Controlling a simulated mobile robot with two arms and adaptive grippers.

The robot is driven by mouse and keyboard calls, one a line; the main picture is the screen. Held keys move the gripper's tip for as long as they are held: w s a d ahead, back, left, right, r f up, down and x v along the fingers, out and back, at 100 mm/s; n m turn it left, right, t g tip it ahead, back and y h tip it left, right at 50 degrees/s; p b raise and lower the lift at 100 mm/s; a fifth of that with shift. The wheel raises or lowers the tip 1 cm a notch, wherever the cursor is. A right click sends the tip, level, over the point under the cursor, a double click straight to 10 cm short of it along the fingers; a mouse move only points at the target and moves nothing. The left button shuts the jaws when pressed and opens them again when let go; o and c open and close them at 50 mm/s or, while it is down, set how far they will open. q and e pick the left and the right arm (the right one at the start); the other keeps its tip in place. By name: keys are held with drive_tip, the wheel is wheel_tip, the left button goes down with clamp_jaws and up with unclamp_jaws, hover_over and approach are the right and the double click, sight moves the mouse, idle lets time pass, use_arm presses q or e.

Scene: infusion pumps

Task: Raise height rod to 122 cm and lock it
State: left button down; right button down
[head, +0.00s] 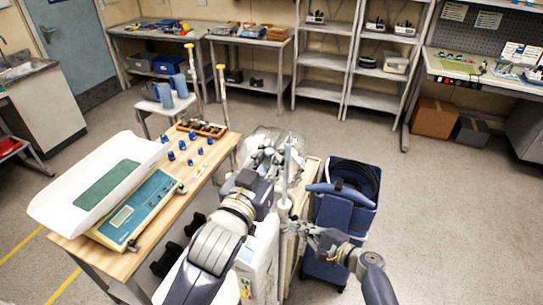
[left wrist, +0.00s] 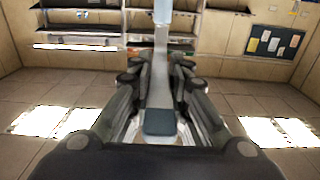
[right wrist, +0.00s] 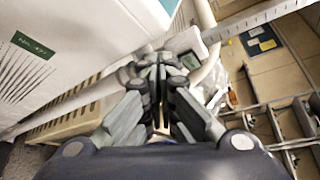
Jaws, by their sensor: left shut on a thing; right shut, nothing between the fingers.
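The height rod (head: 287,172) stands upright in the middle of the head view, beside a white cabinet-like unit (head: 262,258). My left gripper (head: 281,160) is shut on the rod's upper part; the pale rod (left wrist: 160,62) runs up between its fingers in the left wrist view. My right gripper (head: 304,229) is lower, right of the rod, its fingers together and empty. In the right wrist view, its fingertips (right wrist: 159,66) are close to a pale collar (right wrist: 186,42) on the rod, next to a graduated strip (right wrist: 262,18). Contact there and the scale reading cannot be told.
A wooden table (head: 205,178) with a baby scale (head: 100,185) and several blue pieces is at left. A blue cart (head: 340,215) stands close on the right. Shelves (head: 322,60) line the back wall. Open floor lies at right.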

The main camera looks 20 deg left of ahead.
drive_tip(key=shift+a, duration=0.25)
drive_tip(key=shift+w+f, duration=0.1)
drive_tip(key=shift+w, duration=0.15)
idle(0.4)
drive_tip(key=shift+w+r, duration=0.15)
drive_tip(key=shift+r, duration=0.25)
idle(0.6)
drive_tip(key=shift+s+a, duration=0.1)
drive_tip(key=shift+s, duration=0.25)
drive_tip(key=d, duration=0.6)
drive_tip(key=shift+s, duration=0.15)
drive_tip(key=shift+d, duration=0.2)
